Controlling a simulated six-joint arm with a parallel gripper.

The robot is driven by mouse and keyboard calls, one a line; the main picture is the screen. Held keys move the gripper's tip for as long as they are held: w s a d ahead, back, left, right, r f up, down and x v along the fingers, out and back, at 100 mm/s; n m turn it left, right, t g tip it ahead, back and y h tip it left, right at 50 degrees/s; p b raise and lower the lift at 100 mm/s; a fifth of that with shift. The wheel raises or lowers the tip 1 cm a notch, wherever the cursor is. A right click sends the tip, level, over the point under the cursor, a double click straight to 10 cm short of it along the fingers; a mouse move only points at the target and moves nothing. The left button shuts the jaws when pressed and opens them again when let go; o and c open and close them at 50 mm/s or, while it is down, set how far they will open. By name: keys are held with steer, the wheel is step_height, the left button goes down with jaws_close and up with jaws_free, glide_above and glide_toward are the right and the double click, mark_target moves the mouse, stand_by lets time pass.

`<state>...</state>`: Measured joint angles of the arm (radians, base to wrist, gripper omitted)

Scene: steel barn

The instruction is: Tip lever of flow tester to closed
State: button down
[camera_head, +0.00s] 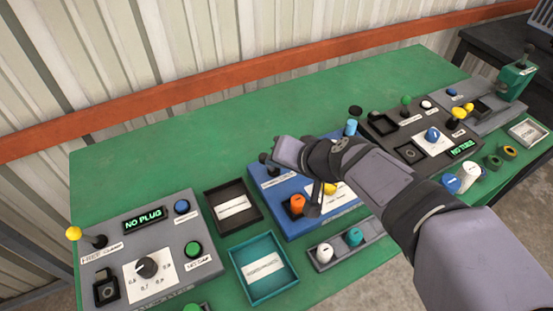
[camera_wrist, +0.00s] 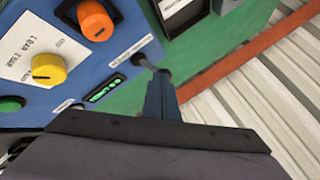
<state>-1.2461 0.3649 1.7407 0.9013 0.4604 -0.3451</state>
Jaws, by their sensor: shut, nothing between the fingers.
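The blue panel (camera_head: 275,215) stands mid-table; I take it for the flow tester, though its name is not readable. Its lever (camera_wrist: 146,64) has a thin metal shaft and a dark tip beside a white label, at the panel's wall-side left corner in the head view. My gripper (camera_wrist: 161,88) is shut and empty, its narrow fingers right at the lever's tip. I cannot tell whether they touch. In the head view my gripper (camera_head: 275,164) reaches in from the right, and my arm hides part of the panel. The lever's position marking is not readable.
The panel has an orange knob (camera_wrist: 96,20), a yellow knob (camera_wrist: 48,69) and a lit green display (camera_wrist: 104,89). A black tray (camera_head: 257,217) and a teal tray (camera_head: 293,280) lie to its left. A grey "NO PLUG" panel (camera_head: 125,250) and a dark "NO TUBE" panel (camera_head: 378,124) flank it.

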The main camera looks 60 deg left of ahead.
steer(key=shift+r+p, duration=0.45)
steer(key=shift+r, duration=0.35)
steer(key=f+b+v, duration=0.1)
steer(key=b+v, duration=0.1)
steer(key=v, duration=1.1)
steer(key=shift+w+d+r+b, duration=0.2)
steer(key=shift+w+d+b, duration=0.2)
steer(key=shift+d, duration=0.2)
